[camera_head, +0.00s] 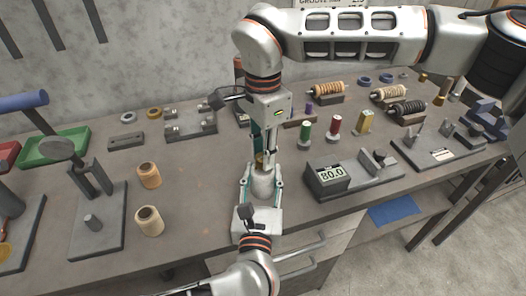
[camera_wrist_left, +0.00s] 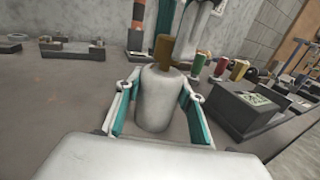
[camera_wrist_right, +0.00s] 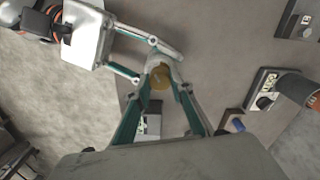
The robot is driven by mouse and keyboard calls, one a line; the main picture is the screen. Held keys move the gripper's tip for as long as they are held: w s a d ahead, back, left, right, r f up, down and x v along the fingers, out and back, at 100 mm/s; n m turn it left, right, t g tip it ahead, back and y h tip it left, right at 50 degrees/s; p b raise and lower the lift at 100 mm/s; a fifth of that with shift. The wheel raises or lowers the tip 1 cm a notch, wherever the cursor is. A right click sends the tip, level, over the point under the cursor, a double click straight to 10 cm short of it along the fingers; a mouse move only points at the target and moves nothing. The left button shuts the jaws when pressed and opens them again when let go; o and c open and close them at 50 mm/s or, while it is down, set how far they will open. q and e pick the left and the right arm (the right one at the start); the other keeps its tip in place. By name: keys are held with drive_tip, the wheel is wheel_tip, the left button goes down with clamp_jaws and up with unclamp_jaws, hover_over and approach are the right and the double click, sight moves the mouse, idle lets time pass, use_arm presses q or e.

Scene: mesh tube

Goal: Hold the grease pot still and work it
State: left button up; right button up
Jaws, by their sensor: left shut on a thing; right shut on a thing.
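The grease pot is a pale grey cylinder (camera_head: 262,187) with a brass top (camera_head: 260,160), upright near the bench's front edge. My left gripper (camera_head: 262,183) comes in from the front and is shut around the pot's body, one finger on each side. In the left wrist view the pot body (camera_wrist_left: 156,98) stands between the fingers, with its brass top (camera_wrist_left: 163,48) above. My right gripper (camera_head: 260,157) points down from above and is shut on the brass top. In the right wrist view the brass top (camera_wrist_right: 160,76) shows between its fingers; contact is partly hidden.
Two tan spools (camera_head: 149,176) stand left of the pot. A grey device reading 80.0 (camera_head: 326,178) is close on the right. Green, red and yellow spools (camera_head: 334,126) stand behind it. A green tray (camera_head: 55,147) lies far left. Bare bench lies left of the pot.

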drive_tip(key=m, duration=0.4)
drive_tip(key=shift+m, duration=0.3)
drive_tip(key=m, duration=0.3)
drive_tip(key=shift+m, duration=0.3)
drive_tip(key=m, duration=0.4)
drive_tip(key=shift+m, duration=0.3)
drive_tip(key=m, duration=0.9)
drive_tip(key=shift+s, duration=0.1)
drive_tip(key=m, duration=1.2)
drive_tip(key=shift+m, duration=0.3)
drive_tip(key=m, duration=0.4)
drive_tip(key=shift+a+m, duration=0.1)
drive_tip(key=shift+m, duration=0.2)
drive_tip(key=m, duration=0.9)
drive_tip(key=shift+s+a+f+m, duration=0.1)
drive_tip(key=shift+f+m, duration=0.05)
drive_tip(key=shift+m, duration=2.55)
